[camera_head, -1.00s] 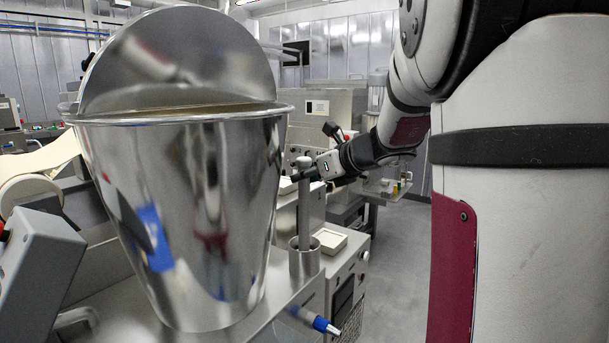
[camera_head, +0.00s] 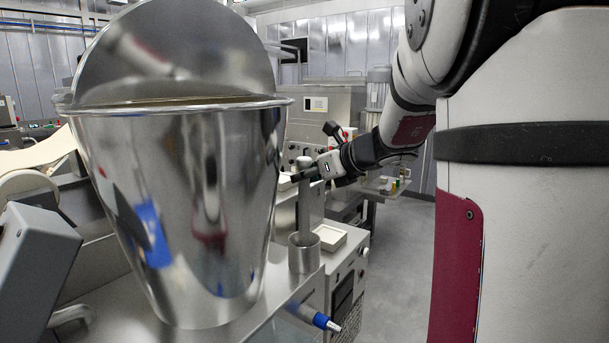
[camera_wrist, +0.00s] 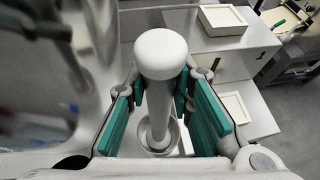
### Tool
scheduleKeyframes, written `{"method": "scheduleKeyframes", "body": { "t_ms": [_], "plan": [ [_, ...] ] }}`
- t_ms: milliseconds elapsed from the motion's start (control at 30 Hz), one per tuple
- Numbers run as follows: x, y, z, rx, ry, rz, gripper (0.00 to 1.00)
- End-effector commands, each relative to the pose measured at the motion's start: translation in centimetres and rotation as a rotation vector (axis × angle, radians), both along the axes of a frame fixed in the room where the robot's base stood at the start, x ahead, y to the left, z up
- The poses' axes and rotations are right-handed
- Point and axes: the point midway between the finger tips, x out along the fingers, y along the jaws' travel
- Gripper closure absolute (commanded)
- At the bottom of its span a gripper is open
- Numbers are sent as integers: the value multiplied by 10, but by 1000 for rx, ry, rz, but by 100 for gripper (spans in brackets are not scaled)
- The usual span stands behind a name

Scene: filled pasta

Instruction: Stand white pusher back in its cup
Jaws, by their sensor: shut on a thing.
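The white pusher (camera_head: 304,208) is a pale rod with a round knob, standing nearly upright. Its knob (camera_wrist: 160,54) is close to the camera in the wrist view. My gripper (camera_head: 306,174) is shut on the shaft just below the knob, with green finger pads (camera_wrist: 161,92) on both sides. The metal cup (camera_head: 303,259) stands on the machine's top below. The pusher's lower end shows within the cup's rim in both views. The cup wall hides the tip, so I cannot tell whether it touches the bottom.
A large shiny metal hopper (camera_head: 185,210) stands close on the left. A shallow cream tray (camera_head: 330,237) lies behind the cup, to its right. A blue-tipped fitting (camera_head: 322,321) sticks out at the front edge. Open floor (camera_head: 397,255) lies to the right.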

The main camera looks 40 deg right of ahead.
Motion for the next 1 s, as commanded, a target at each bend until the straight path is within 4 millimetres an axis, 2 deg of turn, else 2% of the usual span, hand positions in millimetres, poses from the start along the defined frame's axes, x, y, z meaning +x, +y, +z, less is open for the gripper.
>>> {"method": "scheduleKeyframes", "body": {
  "t_ms": [433,467,533,767,900,1000],
  "plan": [
    [0,0,-3,0,-1,0,100],
    [0,0,-3,0,-1,0,72],
    [0,0,-3,0,-1,0,56],
    [0,0,-3,0,0,0,55],
    [0,0,-4,0,1,0,29],
    [0,0,-4,0,1,0,29]
  ]
}}
